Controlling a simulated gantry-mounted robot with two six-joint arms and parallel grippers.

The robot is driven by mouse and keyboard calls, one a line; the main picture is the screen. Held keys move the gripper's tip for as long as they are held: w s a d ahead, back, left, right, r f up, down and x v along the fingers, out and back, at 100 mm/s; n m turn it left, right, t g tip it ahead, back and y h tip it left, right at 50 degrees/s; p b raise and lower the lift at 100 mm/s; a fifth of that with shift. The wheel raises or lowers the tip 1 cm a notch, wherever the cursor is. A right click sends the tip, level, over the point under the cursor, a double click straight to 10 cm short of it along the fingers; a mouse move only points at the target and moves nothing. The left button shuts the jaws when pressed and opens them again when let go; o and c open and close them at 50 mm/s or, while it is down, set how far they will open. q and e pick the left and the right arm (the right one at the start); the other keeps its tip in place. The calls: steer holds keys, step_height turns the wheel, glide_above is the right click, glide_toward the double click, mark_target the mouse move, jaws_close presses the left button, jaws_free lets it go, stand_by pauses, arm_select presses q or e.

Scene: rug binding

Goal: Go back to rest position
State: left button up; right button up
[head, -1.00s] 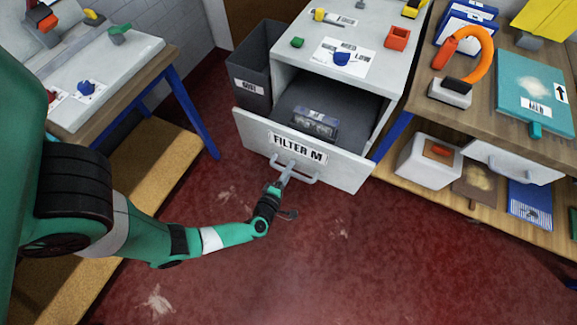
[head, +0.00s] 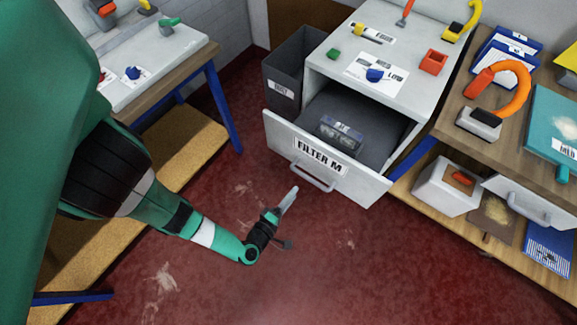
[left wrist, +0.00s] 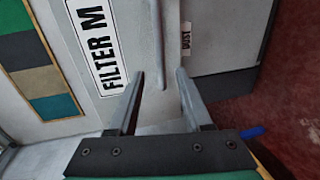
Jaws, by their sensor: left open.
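My left gripper (head: 292,194) is open and empty, above the red floor. It is apart from the handle (head: 312,178) of the open drawer and to its lower left. The drawer's white front (head: 280,131) carries the label FILTER M, and a dark boxed item (head: 342,136) lies inside. In the left wrist view my two fingers (left wrist: 161,74) are spread with nothing between them, and the FILTER M label (left wrist: 97,45) shows beyond them. My right gripper is not in view.
A grey dust bin (head: 284,88) stands left of the drawer cabinet. A workbench (head: 190,66) is at the left and a wooden shelf unit (head: 425,118) at the right. The red floor (head: 380,270) in front is clear apart from pale scraps.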

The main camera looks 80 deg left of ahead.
arm_select(q)
steer(key=shift+v, duration=0.8)
